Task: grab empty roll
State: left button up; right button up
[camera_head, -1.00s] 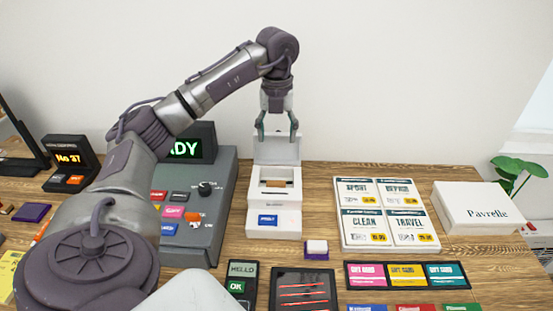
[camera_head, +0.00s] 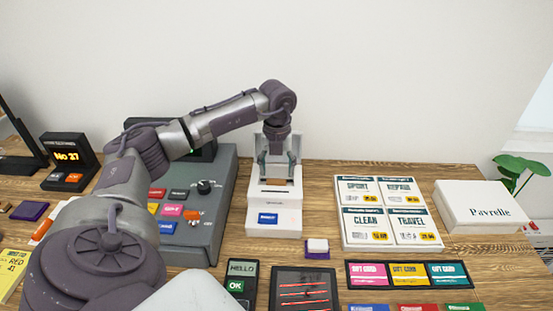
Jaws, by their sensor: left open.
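The empty roll (camera_head: 275,181) is a small brown-orange piece inside the open white printer (camera_head: 273,221), at the middle of the table. The printer's lid stands raised at the back, and a blue button (camera_head: 268,218) is on its front. My left gripper (camera_head: 277,176) points down over the open printer bay, with its two fingers apart on either side of the roll's area. Whether the fingers touch the roll I cannot tell. My right gripper does not show.
A grey register (camera_head: 215,215) with coloured keys stands close left of the printer. A price board (camera_head: 385,212) and a white Pavrelle box (camera_head: 482,206) lie to the right. A card terminal (camera_head: 239,280), dark tray (camera_head: 304,285) and gift card strip (camera_head: 407,274) lie in front.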

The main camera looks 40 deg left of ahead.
aim_at(276, 181)
pick_arm(q)
notch_tip(276, 181, down, 4)
jog(key=shift+a+f+p, duration=0.1)
jog(key=shift+f+p, duration=0.1)
jog(key=shift+p, duration=0.5)
jog(key=c, duration=0.4)
jog(key=shift+o, duration=0.2)
jog(key=shift+r, duration=0.15)
